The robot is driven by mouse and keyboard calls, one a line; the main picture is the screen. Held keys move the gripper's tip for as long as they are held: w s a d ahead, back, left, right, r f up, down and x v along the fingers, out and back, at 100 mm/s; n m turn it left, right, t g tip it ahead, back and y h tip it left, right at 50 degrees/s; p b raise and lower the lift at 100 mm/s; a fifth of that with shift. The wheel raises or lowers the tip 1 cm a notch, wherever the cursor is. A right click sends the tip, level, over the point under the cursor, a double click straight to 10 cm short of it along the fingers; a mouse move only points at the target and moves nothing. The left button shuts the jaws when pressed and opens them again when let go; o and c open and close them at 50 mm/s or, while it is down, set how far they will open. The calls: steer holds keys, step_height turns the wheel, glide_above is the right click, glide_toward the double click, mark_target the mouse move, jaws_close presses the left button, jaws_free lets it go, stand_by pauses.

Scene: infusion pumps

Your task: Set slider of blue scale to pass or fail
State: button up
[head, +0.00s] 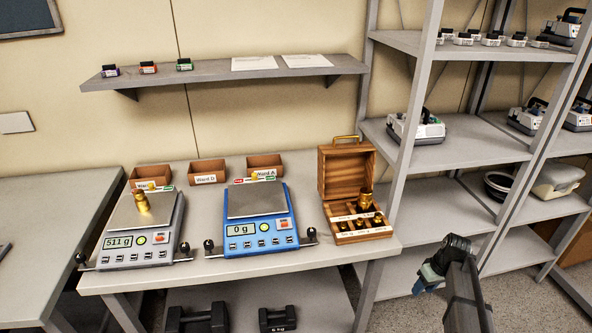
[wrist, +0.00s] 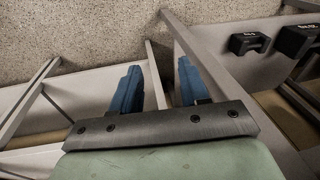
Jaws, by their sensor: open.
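The blue scale (head: 262,234) stands on the table in the head view, its plate empty and its display reading 0 g. At its back edge is a small red and green strip with a yellow slider knob (head: 253,178), which looks near the middle; the detail is small. My gripper (head: 428,281) is at the lower right of the head view, beyond the table's right end and well apart from the scale. In the wrist view its two blue fingers (wrist: 160,85) are spread with nothing between them. The blue scale is not in the wrist view.
A grey scale (head: 136,244) reading 511 g bears a brass weight (head: 142,202). A wooden weight box (head: 346,170) stands open at the table's right. Small bins line the back. Metal shelving (head: 454,145) stands at right. Dumbbells (head: 278,318) lie below the table.

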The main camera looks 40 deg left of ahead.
steer(key=w+a+r+n+t, duration=0.1)
steer(key=w+a+r, duration=0.2)
steer(key=r, duration=0.3)
steer(key=w+a+r+n+y, duration=0.1)
steer(key=w+a+r+n, duration=0.15)
steer(key=r, duration=0.45)
steer(key=w+a+r+t, duration=0.1)
steer(key=w+a+r, duration=0.25)
steer(key=r, duration=0.25)
step_height(320, 180, up, 20)
steer(key=f+y, duration=0.1)
glide_above(254, 174)
steer(key=s+d, duration=0.2)
steer(key=d, duration=0.3)
steer(key=x, duration=1.2)
steer(key=shift+w+a+f, duration=0.1)
steer(key=shift+w, duration=0.1)
steer(key=shift+c, duration=0.4)
jaws_close()
